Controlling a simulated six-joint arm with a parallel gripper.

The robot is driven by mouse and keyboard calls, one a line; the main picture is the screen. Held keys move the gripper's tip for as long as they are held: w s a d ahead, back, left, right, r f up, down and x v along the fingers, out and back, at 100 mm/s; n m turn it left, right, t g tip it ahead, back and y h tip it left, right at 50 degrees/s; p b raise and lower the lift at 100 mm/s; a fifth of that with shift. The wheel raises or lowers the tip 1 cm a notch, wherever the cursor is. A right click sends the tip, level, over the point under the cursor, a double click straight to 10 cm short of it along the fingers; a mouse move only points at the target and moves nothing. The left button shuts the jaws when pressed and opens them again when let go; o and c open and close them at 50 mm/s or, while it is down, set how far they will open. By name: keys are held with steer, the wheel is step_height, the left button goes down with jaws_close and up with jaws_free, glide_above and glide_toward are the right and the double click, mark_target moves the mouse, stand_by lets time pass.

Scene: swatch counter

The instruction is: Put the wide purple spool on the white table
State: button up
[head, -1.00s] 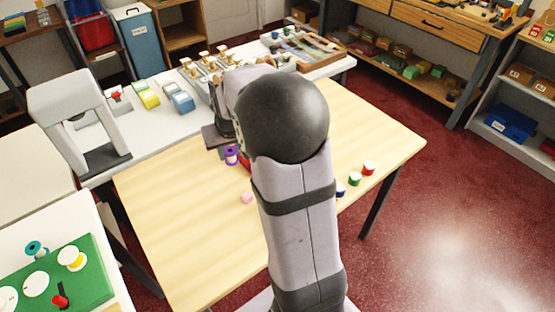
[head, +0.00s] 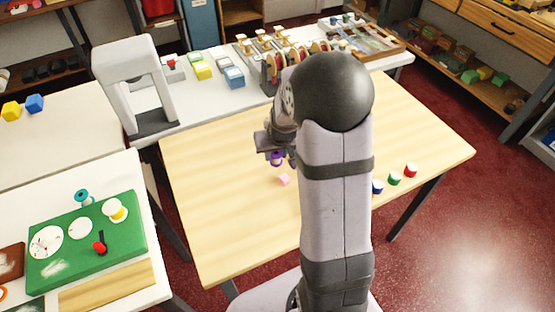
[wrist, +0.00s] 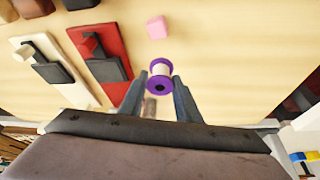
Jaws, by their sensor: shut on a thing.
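The purple spool (wrist: 161,69) has purple flanges and a pale middle. In the wrist view it sits between the two fingertips of my gripper (wrist: 159,80), which is shut on it. In the head view the purple spool (head: 277,158) shows just below my gripper (head: 271,148), over the wooden table (head: 230,215). I cannot tell its exact height above the wood. Two white tables are at the left: a front one (head: 120,170) bearing a green board, and one behind it (head: 60,140). A long white counter (head: 205,103) runs along the back.
A pink block (head: 284,180) lies near the held spool. Blue, green and red spools (head: 395,178) stand at the wooden table's right. The green board (head: 75,260) bears several spools and discs. A tall grey frame (head: 135,85) stands on the back counter. The rear left table is mostly clear.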

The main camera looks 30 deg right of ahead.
mark_target(276, 162)
steer(key=shift+f, duration=1.85)
steer(key=shift+f, duration=0.1)
steer(key=shift+f, duration=0.15)
steer(key=o, duration=1.1)
steer(key=shift+o, duration=0.2)
steer(key=shift+s+r, duration=0.15)
steer(key=shift+r, duration=0.6)
steer(key=v, duration=1.1)
steer(key=s+a+f+n+g, duration=0.1)
steer(key=s+a+f, duration=0.1)
steer(key=s+a, duration=0.4)
steer(key=shift+s+a+g+y, duration=0.25)
steer(key=shift+s+g+y, duration=0.15)
steer(key=shift+s, duration=0.1)
steer(key=shift+o, duration=0.5)
steer(key=s+a+f+n+g, duration=0.1)
steer(key=s+a, duration=0.3)
steer(key=s, duration=0.6)
steer(key=shift+a+f+n+g, duration=0.3)
steer(key=shift+f+g, duration=0.4)
steer(key=shift+g, duration=0.1)
